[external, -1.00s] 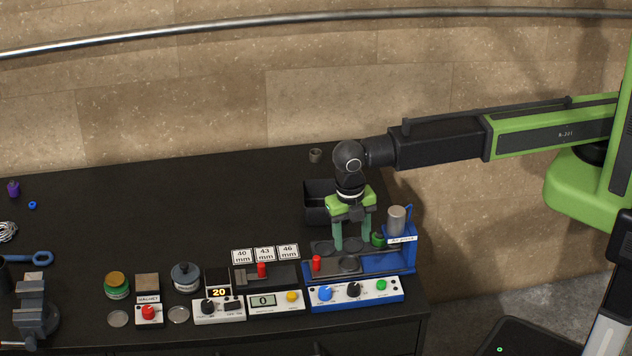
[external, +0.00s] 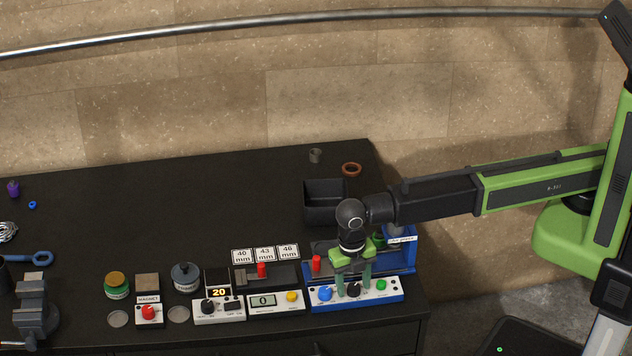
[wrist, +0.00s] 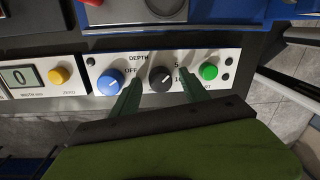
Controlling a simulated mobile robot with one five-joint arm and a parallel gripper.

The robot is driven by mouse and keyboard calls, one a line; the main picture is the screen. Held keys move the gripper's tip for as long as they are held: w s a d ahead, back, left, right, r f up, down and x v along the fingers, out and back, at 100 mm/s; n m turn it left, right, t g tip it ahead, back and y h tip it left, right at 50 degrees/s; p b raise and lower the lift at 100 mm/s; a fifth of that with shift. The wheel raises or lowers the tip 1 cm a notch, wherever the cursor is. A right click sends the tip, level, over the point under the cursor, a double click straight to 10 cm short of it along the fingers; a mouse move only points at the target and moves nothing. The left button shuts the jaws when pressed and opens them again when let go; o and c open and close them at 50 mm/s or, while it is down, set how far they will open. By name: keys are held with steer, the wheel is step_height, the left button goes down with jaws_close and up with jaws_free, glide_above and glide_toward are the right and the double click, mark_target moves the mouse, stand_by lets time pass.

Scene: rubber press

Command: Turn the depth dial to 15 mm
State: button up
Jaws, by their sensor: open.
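The black depth dial (wrist: 160,79) sits mid-panel on the white control strip, under the printed word DEPTH; OFF is printed at its upper left and partly hidden marks are at its right. A pale pointer line seems to slant to the upper right, but its exact setting is too small to read. My gripper (wrist: 161,84) is open, with one green finger on each side of the dial; I cannot tell whether they touch it. In the external view my gripper (external: 353,290) is low over the panel (external: 307,301), pointing down.
A blue knob (wrist: 110,81) is close left of the dial and a green button (wrist: 208,71) close right. The blue press (external: 409,258) stands behind the panel. A black bin (external: 323,213) is behind.

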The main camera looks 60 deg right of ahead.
steer(key=shift+c, duration=0.4)
jaws_close()
